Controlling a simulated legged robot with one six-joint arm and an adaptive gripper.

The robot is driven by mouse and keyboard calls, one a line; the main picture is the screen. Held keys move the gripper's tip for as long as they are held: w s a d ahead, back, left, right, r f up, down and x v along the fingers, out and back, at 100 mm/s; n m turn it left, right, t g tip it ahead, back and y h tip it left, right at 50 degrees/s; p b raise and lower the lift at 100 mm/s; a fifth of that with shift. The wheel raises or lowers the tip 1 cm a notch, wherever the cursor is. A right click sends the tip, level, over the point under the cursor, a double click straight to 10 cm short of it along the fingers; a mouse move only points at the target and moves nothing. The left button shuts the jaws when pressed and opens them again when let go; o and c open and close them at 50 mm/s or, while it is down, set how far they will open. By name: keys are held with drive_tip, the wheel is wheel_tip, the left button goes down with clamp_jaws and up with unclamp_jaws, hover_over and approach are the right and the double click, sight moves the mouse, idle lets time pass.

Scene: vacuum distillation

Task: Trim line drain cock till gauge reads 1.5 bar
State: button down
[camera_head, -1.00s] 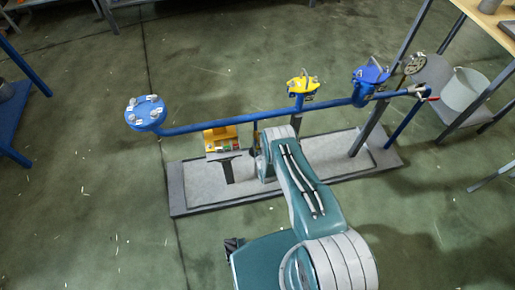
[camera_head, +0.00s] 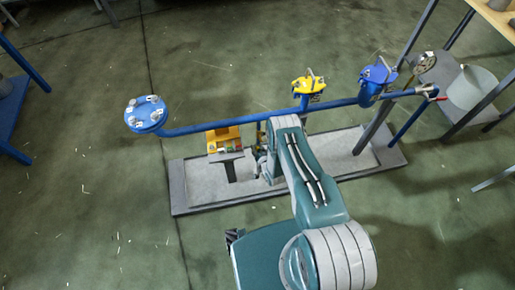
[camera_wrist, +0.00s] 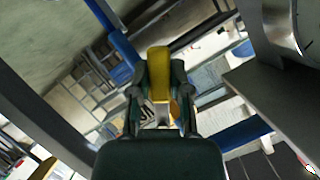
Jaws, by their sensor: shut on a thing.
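In the wrist view my gripper (camera_wrist: 161,108) is shut on a yellow handle (camera_wrist: 158,62) that stands up between its two fingers. I cannot tell for sure that this is the drain cock's lever. In the head view my arm hides the handle and most of my gripper, low beside the blue line (camera_head: 235,124). The round gauge (camera_head: 425,62) stands near the line's right end; its needle is too small to read. In the wrist view a round metal case with part of a dial (camera_wrist: 295,25) shows at the top right, cut off by the edge.
A yellow valve top (camera_head: 308,84) and a blue valve (camera_head: 378,75) stand along the line. A red lever (camera_head: 437,99) is at the line's right end, near a white bucket (camera_head: 472,88).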

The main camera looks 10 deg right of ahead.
drive_tip(key=shift+w+a+r, duration=0.1)
drive_tip(key=shift+r, duration=0.05)
idle(0.4)
drive_tip(key=c, duration=0.6)
unclamp_jaws()
drive_tip(key=shift+o, duration=0.2)
drive_tip(key=v, duration=1.2)
